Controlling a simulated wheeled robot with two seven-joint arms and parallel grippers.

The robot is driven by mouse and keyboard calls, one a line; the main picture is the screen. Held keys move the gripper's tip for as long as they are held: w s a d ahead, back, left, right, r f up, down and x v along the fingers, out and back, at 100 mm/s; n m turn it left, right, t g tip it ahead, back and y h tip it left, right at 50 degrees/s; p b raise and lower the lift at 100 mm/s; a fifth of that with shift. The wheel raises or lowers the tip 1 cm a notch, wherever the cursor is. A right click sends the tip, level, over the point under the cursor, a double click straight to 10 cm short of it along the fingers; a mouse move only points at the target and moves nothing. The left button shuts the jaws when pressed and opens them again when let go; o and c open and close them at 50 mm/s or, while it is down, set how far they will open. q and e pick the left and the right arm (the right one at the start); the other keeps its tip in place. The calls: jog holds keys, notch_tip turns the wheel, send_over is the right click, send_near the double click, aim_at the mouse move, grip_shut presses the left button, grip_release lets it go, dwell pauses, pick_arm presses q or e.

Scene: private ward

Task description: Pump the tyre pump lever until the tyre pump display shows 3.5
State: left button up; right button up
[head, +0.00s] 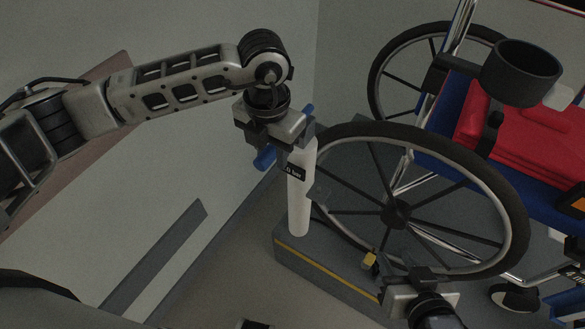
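The tyre pump (299,205) is a white upright cylinder on a grey base with a yellow stripe. Its blue lever (265,158) is a crossbar at the top, with both ends showing on either side of my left gripper. My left gripper (292,143) is over the lever's middle and appears shut on it. The small dark tyre pump display (294,172) is just below; its digits are too small to read surely. My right gripper (382,282) is low at the front, close to a small yellow piece (370,260) by the wheel's foot; its fingers are unclear.
A wheelchair (480,130) with a red seat item and blue frame stands at the right. Its large near wheel (397,213) is right beside the pump. A black hose (335,232) runs low behind the pump. The wall and a grey strip (155,258) are at the left.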

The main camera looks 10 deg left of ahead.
pick_arm(q)
grip_shut()
jog(key=shift+r, duration=0.1)
